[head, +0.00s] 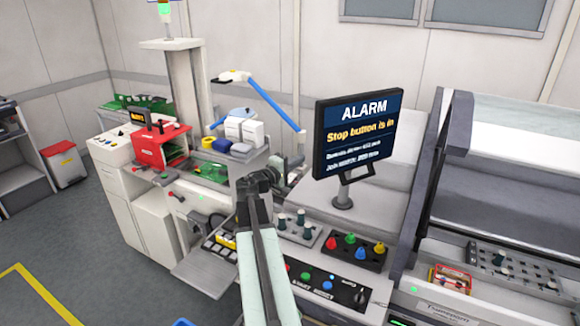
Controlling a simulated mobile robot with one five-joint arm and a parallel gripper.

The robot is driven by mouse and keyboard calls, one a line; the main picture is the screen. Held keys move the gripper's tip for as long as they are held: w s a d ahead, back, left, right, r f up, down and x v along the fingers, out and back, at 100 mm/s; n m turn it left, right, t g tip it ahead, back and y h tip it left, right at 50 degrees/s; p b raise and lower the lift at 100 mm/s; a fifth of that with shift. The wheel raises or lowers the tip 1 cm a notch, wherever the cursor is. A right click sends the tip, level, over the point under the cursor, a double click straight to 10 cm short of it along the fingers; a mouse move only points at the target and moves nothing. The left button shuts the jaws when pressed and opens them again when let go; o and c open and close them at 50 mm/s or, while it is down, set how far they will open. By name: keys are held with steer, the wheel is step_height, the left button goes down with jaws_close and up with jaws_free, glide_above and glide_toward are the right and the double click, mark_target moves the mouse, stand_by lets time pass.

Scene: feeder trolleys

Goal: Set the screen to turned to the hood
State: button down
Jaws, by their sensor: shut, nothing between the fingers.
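The screen (358,134) is a black-framed monitor with a dark blue display reading "ALARM" and "Stop button is in"; smaller lines below are hard to read. It stands on a short grey post (343,199) at the back of the machine top. Its face points towards my camera, at a slight angle. The grey hood (490,155), with a sloping front and dark edges, is to the right of the screen. My gripper (257,176) is left of the screen and lower in the picture, apart from it. It is shut and empty; its fingertips are small and dark.
Below the screen are a black box with coloured buttons (354,250), a small plate with pegs (296,228) and a dark control panel (325,285). A blue-armed lamp (270,100) and a red box (160,143) are left. Free floor (60,230) lies far left.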

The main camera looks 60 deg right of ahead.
steer(key=s, duration=0.1)
steer(key=s+a, duration=0.1)
steer(key=s, duration=0.1)
steer(key=shift+s+a, duration=0.3)
steer(key=shift+s+a, duration=0.35)
steer(key=shift+s, duration=0.5)
steer(key=w+d, duration=0.1)
steer(key=w, duration=0.3)
steer(key=a, duration=0.9)
steer(key=shift+w+a, duration=0.15)
steer(key=shift+w, duration=0.1)
